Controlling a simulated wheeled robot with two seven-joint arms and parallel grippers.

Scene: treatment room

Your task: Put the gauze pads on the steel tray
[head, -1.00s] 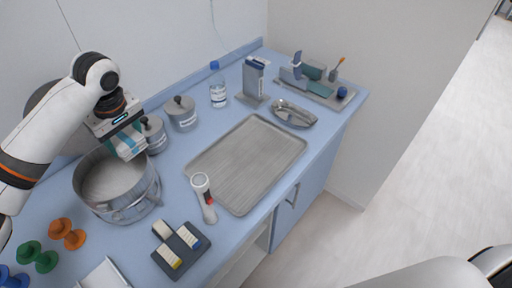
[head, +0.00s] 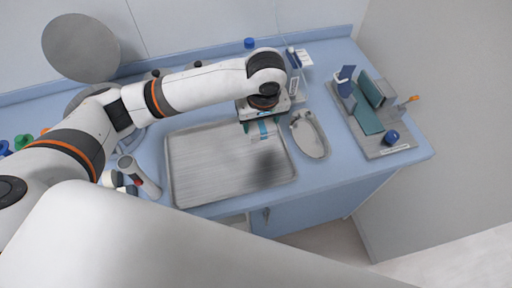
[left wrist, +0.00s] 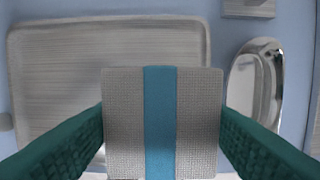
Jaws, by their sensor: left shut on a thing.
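The steel tray (head: 210,165), a wide shallow ribbed tray, lies flat on the blue counter; it also shows in the left wrist view (left wrist: 45,90). My left gripper (head: 263,122) is shut on the gauze pads (left wrist: 122,120), a pale woven block with a blue band, between its green fingers. It holds them above the tray's right part, and a dark shadow falls on the tray below. In the head view the pads are mostly hidden by the gripper. My right gripper is not in view.
A steel kidney dish (head: 311,140) stands just right of the tray. Further right is a grey organiser (head: 385,145) with teal parts and a blue ball. A white handheld device (head: 142,178) is at the tray's left. The tray's surface looks empty.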

